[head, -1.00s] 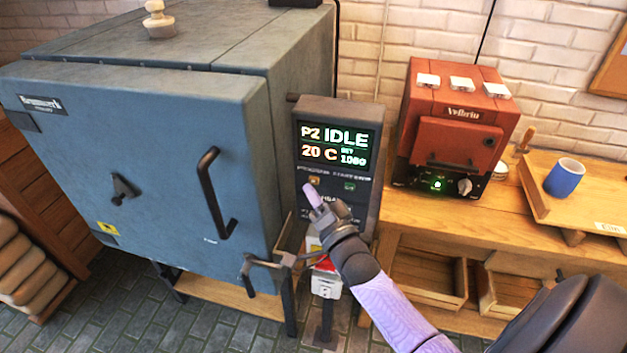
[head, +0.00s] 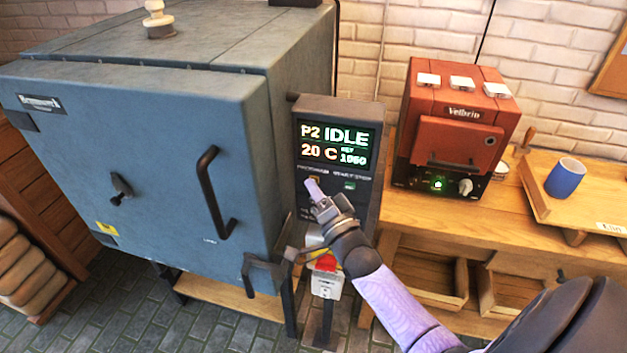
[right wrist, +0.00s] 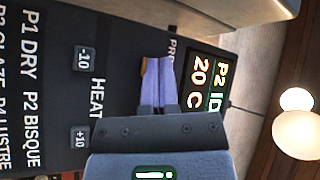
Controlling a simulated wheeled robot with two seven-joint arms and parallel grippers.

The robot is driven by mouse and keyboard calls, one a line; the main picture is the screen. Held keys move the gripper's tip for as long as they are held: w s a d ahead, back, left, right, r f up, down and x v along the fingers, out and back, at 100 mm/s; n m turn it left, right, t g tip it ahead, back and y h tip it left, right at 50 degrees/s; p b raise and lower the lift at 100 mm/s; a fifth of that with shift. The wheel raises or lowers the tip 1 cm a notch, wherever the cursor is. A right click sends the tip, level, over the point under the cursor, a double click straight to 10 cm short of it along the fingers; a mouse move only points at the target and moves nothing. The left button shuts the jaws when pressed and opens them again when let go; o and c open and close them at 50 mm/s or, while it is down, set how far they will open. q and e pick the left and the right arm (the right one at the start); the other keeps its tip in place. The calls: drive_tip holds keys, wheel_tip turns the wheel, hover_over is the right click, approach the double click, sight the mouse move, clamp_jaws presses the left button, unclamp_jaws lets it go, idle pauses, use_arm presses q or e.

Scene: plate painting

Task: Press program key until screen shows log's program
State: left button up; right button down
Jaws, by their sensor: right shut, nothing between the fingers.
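The kiln controller (head: 367,108) is a dark panel on the right side of the large blue-grey kiln (head: 130,150). Its screen (head: 337,143) reads P2 IDLE, 20 C, with a set value that looks like 1060. The orange program key (head: 314,180) sits under the screen, partly covered by my fingertips. My right gripper (head: 312,187) is shut and empty, its tips at this key; I cannot tell whether they touch. In the right wrist view the shut lilac fingers (right wrist: 157,82) lie over the orange key (right wrist: 144,78). The log itself is not seen. My left gripper is not in view.
The right wrist view shows panel text (right wrist: 31,90) listing P1 DRY and P2 BISQUE, with other lines cut off. A green-lit key (head: 349,185) is right of the program key. A small red kiln (head: 455,130) and blue cup (head: 565,177) stand on the right.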

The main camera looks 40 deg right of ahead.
drive_tip(key=shift+w+d, duration=0.1)
idle(0.5)
drive_tip(key=shift+s+a+p, duration=0.3)
drive_tip(key=shift+a+p, duration=0.05)
drive_tip(key=shift+s+a, duration=0.25)
drive_tip(key=shift+w+d, duration=0.3)
drive_tip(key=shift+d, duration=0.05)
